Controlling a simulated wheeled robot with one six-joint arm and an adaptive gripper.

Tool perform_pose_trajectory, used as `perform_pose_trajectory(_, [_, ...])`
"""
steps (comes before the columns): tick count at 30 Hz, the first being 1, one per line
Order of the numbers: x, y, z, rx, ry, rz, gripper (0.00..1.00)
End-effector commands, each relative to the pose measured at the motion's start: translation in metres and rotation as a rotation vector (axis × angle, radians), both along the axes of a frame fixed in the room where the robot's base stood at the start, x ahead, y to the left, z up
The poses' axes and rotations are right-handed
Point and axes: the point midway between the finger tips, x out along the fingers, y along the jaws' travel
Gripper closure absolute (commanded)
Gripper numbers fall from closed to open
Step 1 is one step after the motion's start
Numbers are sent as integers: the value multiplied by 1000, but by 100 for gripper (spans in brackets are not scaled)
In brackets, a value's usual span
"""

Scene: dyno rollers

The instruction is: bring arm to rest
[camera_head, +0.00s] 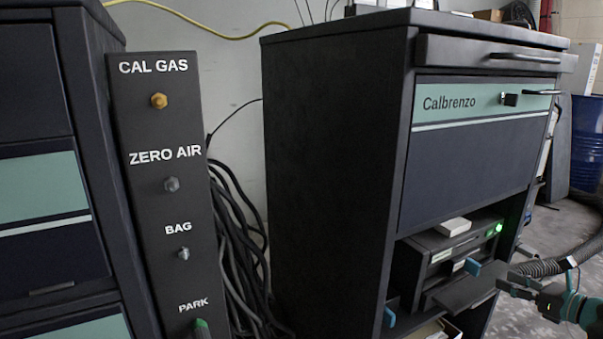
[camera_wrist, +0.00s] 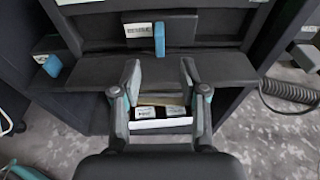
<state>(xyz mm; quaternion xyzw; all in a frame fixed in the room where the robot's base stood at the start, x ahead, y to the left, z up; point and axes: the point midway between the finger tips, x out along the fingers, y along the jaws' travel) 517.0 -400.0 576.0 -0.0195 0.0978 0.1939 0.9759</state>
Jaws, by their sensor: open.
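My gripper (camera_wrist: 159,80) is open and empty in the wrist view, its two fingers apart in front of a dark shelf edge (camera_wrist: 225,68). In the head view my gripper (camera_head: 510,282) shows at the lower right, beside the dark pull-out shelf (camera_head: 465,292) of the Calbrenzo cabinet (camera_head: 335,150). Whether a finger touches the shelf is hard to tell. Below the shelf, between the fingers in the wrist view, is a white-edged open box (camera_wrist: 160,123) with small labelled boxes in it.
A dark panel (camera_head: 165,130) with CAL GAS, ZERO AIR, BAG and PARK fittings stands at left. Black cables (camera_head: 240,250) hang beside it. Blue tabs (camera_wrist: 159,38) stick out near the shelf. A ribbed hose (camera_head: 560,262) and a blue drum (camera_head: 587,140) are at right.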

Motion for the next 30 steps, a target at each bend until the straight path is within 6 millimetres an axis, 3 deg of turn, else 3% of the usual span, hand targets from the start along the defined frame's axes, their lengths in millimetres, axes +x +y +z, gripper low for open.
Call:
perform_pose_trajectory(6, [-28, -12, 6, 0, 0, -2, 57])
perform_pose_trajectory(12, [-36, -15, 7, -28, -8, 4, 57])
perform_pose_trajectory(16, [-41, -13, -11, -151, 22, 41, 57])
perform_pose_trajectory(19, [-57, 2, -45, -253, 94, 122, 57])
perform_pose_trajectory(22, [-77, 21, -64, -366, 156, 218, 57])
perform_pose_trajectory(30, [-113, 103, -66, -744, 245, 612, 57])
